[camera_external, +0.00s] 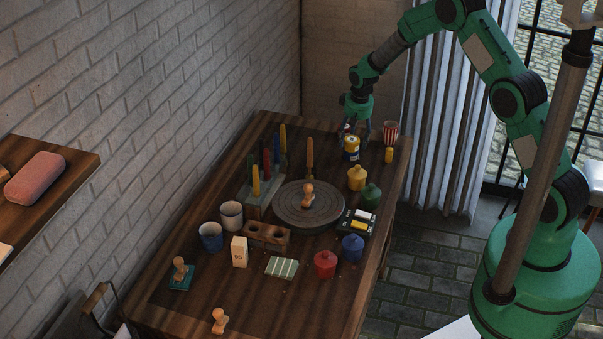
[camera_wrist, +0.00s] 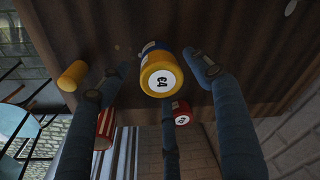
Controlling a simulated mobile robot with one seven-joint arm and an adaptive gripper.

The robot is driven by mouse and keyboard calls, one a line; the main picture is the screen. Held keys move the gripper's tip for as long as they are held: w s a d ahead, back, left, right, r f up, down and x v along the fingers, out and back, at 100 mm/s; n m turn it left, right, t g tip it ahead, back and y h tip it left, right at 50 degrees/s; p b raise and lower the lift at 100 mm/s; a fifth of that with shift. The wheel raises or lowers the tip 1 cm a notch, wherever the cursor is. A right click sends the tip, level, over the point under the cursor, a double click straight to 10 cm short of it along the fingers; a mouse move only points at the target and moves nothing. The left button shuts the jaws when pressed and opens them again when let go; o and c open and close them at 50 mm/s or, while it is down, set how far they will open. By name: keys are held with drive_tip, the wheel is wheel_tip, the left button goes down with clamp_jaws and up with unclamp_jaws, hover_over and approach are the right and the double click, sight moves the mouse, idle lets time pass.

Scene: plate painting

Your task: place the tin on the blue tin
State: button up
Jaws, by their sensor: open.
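A yellow-rimmed tin (camera_wrist: 158,75) with a white round "E4" top faces the wrist camera, with blue below it. It is the yellow-and-blue tin (camera_external: 351,148) at the table's far end. I cannot tell whether the blue is its own body or a separate blue tin under it. A red tin (camera_wrist: 182,114) with a white label stands beyond it, partly behind a finger; in the external view it is mostly hidden by my gripper. My gripper (camera_external: 356,132) points down over the yellow-and-blue tin. In the wrist view the fingers (camera_wrist: 160,62) are spread around the tin, with gaps showing.
A red-and-white striped cup (camera_external: 391,131) and a small yellow cylinder (camera_external: 389,155) stand close on the right. A yellow lidded pot (camera_external: 357,178), a green pot (camera_external: 371,196) and a round turntable (camera_external: 330,208) lie nearer. Upright coloured sticks (camera_external: 267,165) stand left.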

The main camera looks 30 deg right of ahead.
wheel_tip(320, 180, up, 11)
drive_tip(key=s+p, duration=0.1)
drive_tip(key=shift+s, duration=0.3)
drive_tip(key=shift+r, duration=0.1)
idle(0.8)
wheel_tip(320, 180, up, 17)
drive_tip(key=t, duration=0.1)
hover_over(356, 142)
drive_tip(key=s+d, duration=0.4)
drive_tip(key=s, duration=0.5)
drive_tip(key=s+d+r+t, duration=0.1)
drive_tip(key=s+d+r, duration=0.2)
drive_tip(key=s+r, duration=0.8)
drive_tip(key=s+d+r+t, duration=0.1)
drive_tip(key=s+d+r, duration=0.1)
drive_tip(key=s, duration=1.2)
drive_tip(key=s+d+r+t, duration=0.1)
drive_tip(key=s+d+r, duration=0.1)
drive_tip(key=s, duration=1.3)
drive_tip(key=shift+s+d+r, duration=0.15)
drive_tip(key=shift+s+r, duration=0.15)
drive_tip(key=shift+r, duration=0.3)
drive_tip(key=shift+f, duration=0.1)
